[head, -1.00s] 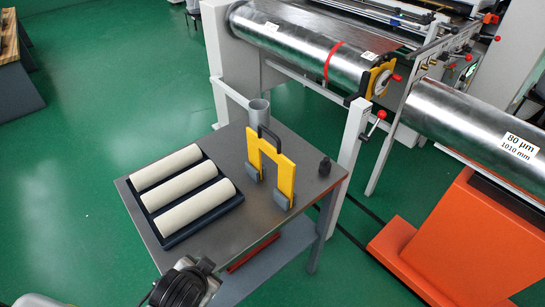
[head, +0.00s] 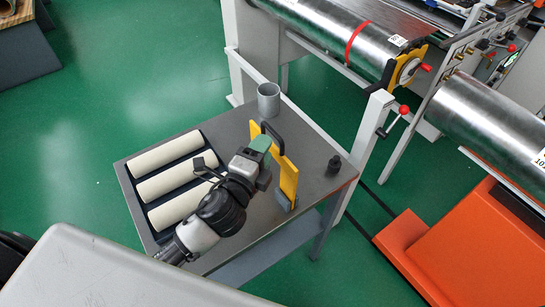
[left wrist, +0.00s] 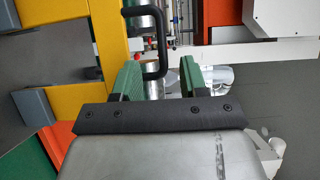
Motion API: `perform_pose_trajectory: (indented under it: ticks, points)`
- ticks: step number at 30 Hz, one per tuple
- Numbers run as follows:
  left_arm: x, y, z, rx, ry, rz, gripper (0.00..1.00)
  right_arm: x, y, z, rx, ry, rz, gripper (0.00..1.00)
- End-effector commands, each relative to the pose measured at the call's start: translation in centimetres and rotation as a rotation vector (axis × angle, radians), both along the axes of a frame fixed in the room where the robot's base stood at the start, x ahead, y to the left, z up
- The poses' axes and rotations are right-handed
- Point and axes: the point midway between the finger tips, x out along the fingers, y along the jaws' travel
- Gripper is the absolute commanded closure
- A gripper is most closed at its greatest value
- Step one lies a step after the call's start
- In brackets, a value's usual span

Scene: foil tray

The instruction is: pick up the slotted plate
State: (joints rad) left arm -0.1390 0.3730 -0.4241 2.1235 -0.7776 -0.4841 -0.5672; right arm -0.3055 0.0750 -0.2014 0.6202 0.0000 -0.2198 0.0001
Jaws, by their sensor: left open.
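The slotted plate (head: 289,178) is a yellow upright plate with a black handle (head: 275,137) on top. It stands in grey feet on the grey table. My left gripper (head: 262,146) covers part of it in the head view. In the left wrist view the yellow plate (left wrist: 107,40) fills the left side, with grey blocks at its ends. My left gripper (left wrist: 163,70) is open there, with two green fingers. My right gripper is out of view.
A dark rack (head: 124,178) with cream rolls (head: 165,152) lies left on the table. A grey cup (head: 268,99) stands behind the plate, and a small black object (head: 333,165) to its right. A white post (head: 366,135) borders the table's right side.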

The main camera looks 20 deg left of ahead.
Motion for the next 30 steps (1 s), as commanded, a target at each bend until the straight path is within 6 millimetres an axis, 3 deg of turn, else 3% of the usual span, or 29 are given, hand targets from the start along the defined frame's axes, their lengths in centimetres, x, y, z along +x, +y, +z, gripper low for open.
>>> perform_pose_trajectory:
  ticks: [4,13,22,30]
  points:
    - [1.1,-0.1,0.3,-0.003,0.000,0.001,0.57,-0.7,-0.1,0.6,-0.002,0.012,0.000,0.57]
    - [5.2,-0.3,0.6,-0.004,0.002,0.002,0.57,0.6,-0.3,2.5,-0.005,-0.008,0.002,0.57]
    - [5.7,-0.4,0.4,-0.004,0.003,0.001,0.57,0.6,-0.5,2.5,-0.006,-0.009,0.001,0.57]
    - [5.7,-0.3,0.4,-0.004,0.003,0.002,0.97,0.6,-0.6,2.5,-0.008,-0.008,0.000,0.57]
